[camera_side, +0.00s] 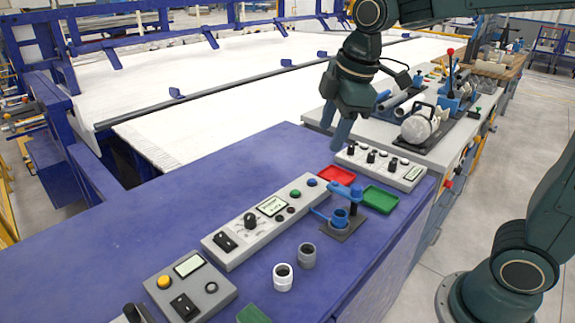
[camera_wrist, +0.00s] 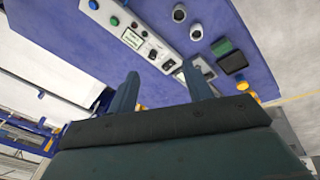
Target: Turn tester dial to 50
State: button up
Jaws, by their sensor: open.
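A long grey box (camera_side: 265,220) lies on the blue bench top; I take it for the tester. It carries a black dial (camera_side: 250,220), a small display (camera_side: 271,207), a black switch (camera_side: 226,241) and several buttons. The dial's setting is too small to read. The box also shows in the wrist view (camera_wrist: 137,36), with its dial (camera_wrist: 152,54) beyond my fingertips. My gripper (camera_wrist: 161,78) is open and empty, its two fingers apart. In the side view it hangs above the bench, beyond the dial and to its right, touching nothing.
Two grey pipe pieces (camera_side: 283,277) (camera_side: 307,256) stand in front of the box. A blue fixture (camera_side: 343,213), a red tray (camera_side: 337,175) and a green tray (camera_side: 380,199) lie to the right. Other control boxes (camera_side: 380,166) (camera_side: 190,287) flank it. Bench behind the box is clear.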

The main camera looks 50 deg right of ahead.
jog(key=w+a+f+n+g, duration=0.25)
jog(key=w+f+n, duration=0.35)
jog(key=w, duration=0.5)
jog(key=n, duration=0.8)
send_over(250, 216)
notch_tip(250, 216, down, 10)
jog(key=shift+a+g, duration=0.1)
jog(key=shift+g, duration=0.25)
notch_tip(250, 216, down, 14)
jog(key=shift+r, duration=0.1)
jog(key=shift+c, duration=0.2)
jog(key=c, duration=0.9)
